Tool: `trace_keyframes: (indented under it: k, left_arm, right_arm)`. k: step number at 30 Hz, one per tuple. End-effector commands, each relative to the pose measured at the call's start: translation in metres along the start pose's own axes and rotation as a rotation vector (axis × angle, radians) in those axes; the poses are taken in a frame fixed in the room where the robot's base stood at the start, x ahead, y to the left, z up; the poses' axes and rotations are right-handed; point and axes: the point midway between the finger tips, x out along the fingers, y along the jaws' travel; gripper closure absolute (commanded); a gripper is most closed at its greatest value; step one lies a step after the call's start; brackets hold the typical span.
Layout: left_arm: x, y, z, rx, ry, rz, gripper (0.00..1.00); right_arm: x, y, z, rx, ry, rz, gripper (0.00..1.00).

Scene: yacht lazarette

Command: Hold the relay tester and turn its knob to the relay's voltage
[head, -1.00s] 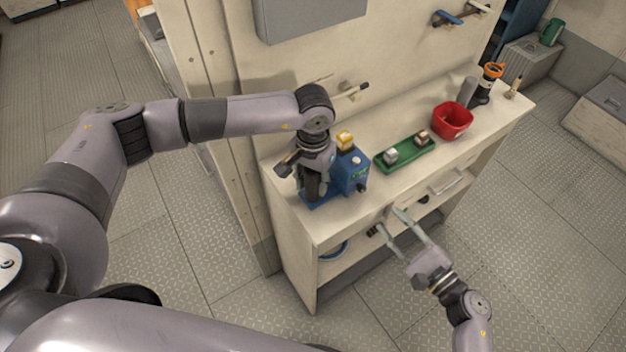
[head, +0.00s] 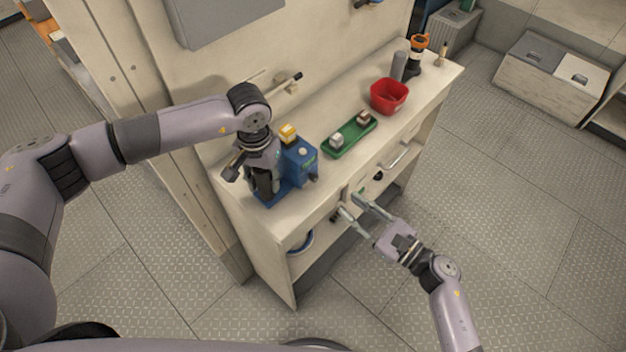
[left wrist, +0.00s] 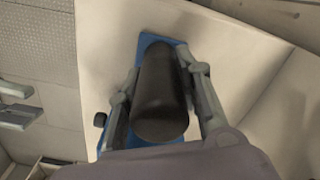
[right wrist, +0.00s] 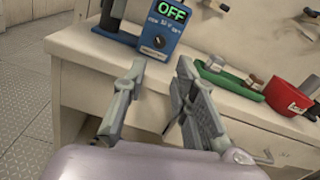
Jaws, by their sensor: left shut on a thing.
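The blue relay tester (head: 300,163) stands on the left end of the bench, with a yellow-topped block (head: 288,133) on top. In the right wrist view its green display (right wrist: 173,12) reads OFF, above a dark round knob (right wrist: 158,42) and small markings. The knob also shows in the left wrist view (left wrist: 100,120). My left gripper (head: 262,182) is shut around the tester's black upright handle (left wrist: 160,95), which rises from the blue base. My right gripper (right wrist: 160,68) is open and empty, apart from the knob, in front of the bench and below its top edge.
A green tray (head: 331,155) with two small blocks lies right of the tester, then a red bin (head: 389,97). A grey cylinder and an orange-topped black item stand at the far end. A drawer handle (head: 397,156) projects from the bench front near my right gripper.

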Motion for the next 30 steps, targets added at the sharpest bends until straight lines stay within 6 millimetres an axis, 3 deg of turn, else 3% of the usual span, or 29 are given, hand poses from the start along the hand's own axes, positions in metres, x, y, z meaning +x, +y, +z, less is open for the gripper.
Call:
trace_keyframes:
  k: [6,13,22,30]
  left_arm:
    - [0.000,0.000,0.000,-0.001,0.001,0.000,1.00]
    - [0.000,0.000,0.000,-0.001,0.001,0.000,1.00]
    - [0.000,0.000,0.000,-0.001,0.001,0.000,1.00]
    - [-0.001,0.000,0.000,0.000,0.001,0.000,1.00]
  right_arm:
    - [-0.009,0.000,0.000,0.473,0.001,0.002,0.74]
    - [-0.014,0.000,0.000,0.834,0.002,0.001,0.74]
    - [-0.004,0.000,0.001,0.964,-0.001,0.002,0.74]
    - [0.047,0.000,0.002,0.963,-0.003,0.002,0.74]
